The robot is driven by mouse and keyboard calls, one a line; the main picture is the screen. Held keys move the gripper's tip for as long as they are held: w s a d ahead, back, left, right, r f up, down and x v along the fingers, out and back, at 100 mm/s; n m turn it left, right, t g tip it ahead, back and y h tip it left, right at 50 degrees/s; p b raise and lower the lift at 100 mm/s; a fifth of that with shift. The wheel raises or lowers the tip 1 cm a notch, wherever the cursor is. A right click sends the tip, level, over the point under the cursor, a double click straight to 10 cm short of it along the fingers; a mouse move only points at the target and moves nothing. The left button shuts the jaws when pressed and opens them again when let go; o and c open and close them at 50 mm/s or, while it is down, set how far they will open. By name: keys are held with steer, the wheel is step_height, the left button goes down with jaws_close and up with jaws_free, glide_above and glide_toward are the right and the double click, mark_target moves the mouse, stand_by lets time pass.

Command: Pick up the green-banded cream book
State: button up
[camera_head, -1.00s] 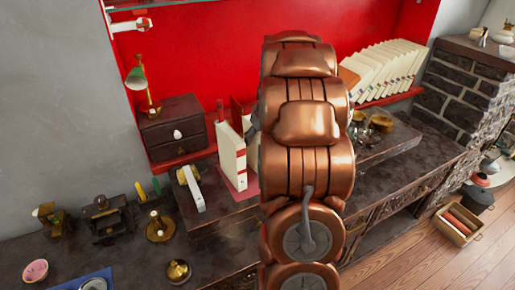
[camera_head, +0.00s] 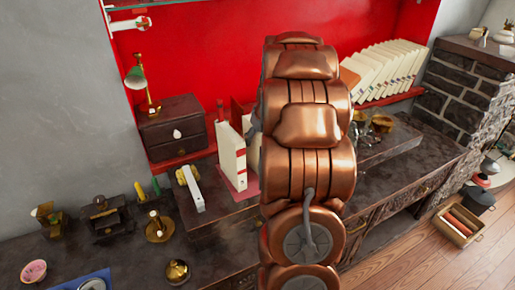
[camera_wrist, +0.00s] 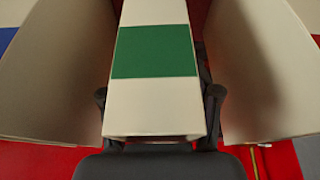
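In the wrist view, the green-banded cream book (camera_wrist: 155,98) stands in the middle, its pale narrow side crossed by a wide green band. My gripper (camera_wrist: 160,105) has one dark fingertip at each side of this book, close against it. The fingers look shut on the book, though the contact itself is partly hidden. I cannot tell whether the book is clear of its support. In the head view, my copper arm hides the gripper and this book.
In the head view, a row of leaning cream books (camera_head: 385,72) stands on the red shelf. A dark drawer box (camera_head: 172,135) is at left.

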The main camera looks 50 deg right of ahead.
jaws_close()
stand_by(0.3)
steer(key=shift+r, duration=0.15)
stand_by(0.4)
